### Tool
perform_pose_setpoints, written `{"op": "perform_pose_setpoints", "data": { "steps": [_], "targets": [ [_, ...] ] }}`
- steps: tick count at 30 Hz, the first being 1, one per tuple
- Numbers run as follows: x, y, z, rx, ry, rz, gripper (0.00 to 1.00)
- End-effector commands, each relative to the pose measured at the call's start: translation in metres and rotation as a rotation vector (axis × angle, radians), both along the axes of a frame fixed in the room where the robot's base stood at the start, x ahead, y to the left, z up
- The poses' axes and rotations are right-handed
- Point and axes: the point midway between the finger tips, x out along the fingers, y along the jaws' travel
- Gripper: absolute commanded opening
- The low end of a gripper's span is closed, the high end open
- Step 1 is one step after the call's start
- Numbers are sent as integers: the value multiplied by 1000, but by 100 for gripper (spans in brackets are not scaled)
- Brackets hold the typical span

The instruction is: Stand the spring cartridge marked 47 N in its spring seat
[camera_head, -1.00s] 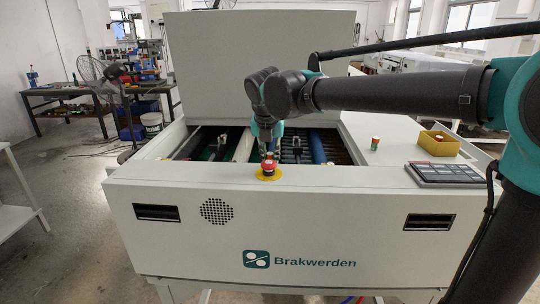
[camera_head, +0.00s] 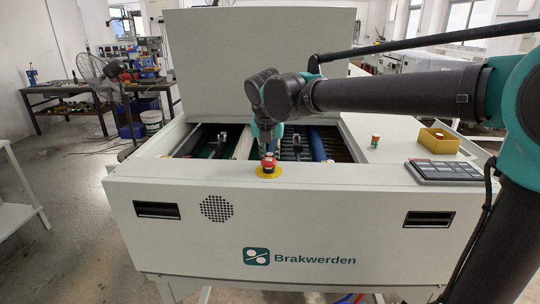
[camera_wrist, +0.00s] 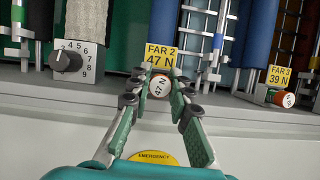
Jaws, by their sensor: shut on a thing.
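My gripper (camera_wrist: 158,92) is shut on the spring cartridge marked 47 N (camera_wrist: 159,87), which shows its white marked end and an orange band between the fingertips in the wrist view. The cartridge is just in front of the yellow label reading FAR 2, 47 N (camera_wrist: 161,57). The seat is hidden behind the cartridge and fingers; I cannot tell whether the cartridge's lower end touches it. In the head view my gripper (camera_head: 267,148) is over the machine's front edge, its fingertips mostly hidden by the red emergency button.
A second cartridge (camera_wrist: 284,99) stands by the label FAR 3, 39 N (camera_wrist: 279,76). A dial (camera_wrist: 66,61) is at left. The red emergency button (camera_head: 267,165) is close in front of my gripper. Another cartridge (camera_head: 375,141) and a yellow bin (camera_head: 427,141) are on the right deck.

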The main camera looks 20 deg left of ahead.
Motion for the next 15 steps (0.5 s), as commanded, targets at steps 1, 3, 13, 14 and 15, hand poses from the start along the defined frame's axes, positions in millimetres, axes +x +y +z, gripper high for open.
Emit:
{"op": "perform_pose_setpoints", "data": {
  "steps": [1,3,13,14,15],
  "targets": [
    [0,0,-1,0,0,0,0],
    [0,0,-2,0,0,0,0],
    [0,0,-6,0,0,0,31],
    [0,0,-6,0,0,0,35],
    [0,0,-6,0,0,0,40]
  ]
}}
